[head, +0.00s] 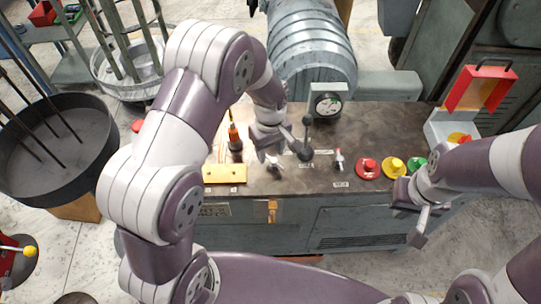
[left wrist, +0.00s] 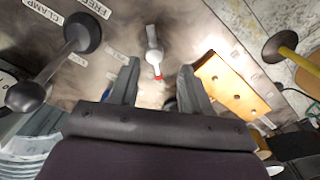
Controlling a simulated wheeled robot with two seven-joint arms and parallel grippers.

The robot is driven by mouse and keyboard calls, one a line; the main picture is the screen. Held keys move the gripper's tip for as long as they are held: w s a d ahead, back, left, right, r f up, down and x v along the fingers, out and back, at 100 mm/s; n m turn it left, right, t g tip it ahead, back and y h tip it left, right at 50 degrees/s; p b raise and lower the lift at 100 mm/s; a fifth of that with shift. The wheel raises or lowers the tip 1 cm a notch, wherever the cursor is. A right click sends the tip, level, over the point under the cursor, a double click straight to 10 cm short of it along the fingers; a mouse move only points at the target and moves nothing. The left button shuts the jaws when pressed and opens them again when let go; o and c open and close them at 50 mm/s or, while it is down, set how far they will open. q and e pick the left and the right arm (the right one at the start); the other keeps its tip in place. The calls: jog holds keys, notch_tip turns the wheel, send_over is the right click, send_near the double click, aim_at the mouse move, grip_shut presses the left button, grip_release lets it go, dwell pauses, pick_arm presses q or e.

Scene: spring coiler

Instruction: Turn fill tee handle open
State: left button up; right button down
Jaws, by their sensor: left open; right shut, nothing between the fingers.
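A small grey-white handle with a red tip (left wrist: 154,52) stands on the dark bench top in the left wrist view. It is probably the fill tee handle, though I read no label on it. My left gripper (left wrist: 160,68) is open and empty, with its fingertips on either side of the red tip; contact is not visible. In the head view my left gripper (head: 269,154) is low over the bench, partly hiding that handle. A similar red-tipped handle (head: 338,160) stands further right. My right gripper (head: 421,226) is shut and empty in front of the bench's right end.
A black-knobbed lever (left wrist: 52,66) with CLAMP and FREE labels stands close beside the left gripper. A yellow plate (head: 225,173) lies to the left. Red (head: 367,167), yellow and green buttons sit at the right, near an open red-lidded box (head: 479,88).

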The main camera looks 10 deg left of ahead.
aim_at(273, 160)
pick_arm(q)
jog(key=f, duration=0.1)
jog(key=d+f, duration=0.1)
jog(key=f, duration=0.1)
jog(key=shift+w+d+f, duration=0.1)
jog(key=shift+w, duration=0.1)
jog(key=shift+s+a, duration=0.1)
jog(key=shift+a, duration=0.1)
jog(key=shift+d, duration=0.1)
grip_shut()
pick_arm(e)
jog(key=shift+w+d, duration=0.15)
jog(key=shift+d, duration=0.35)
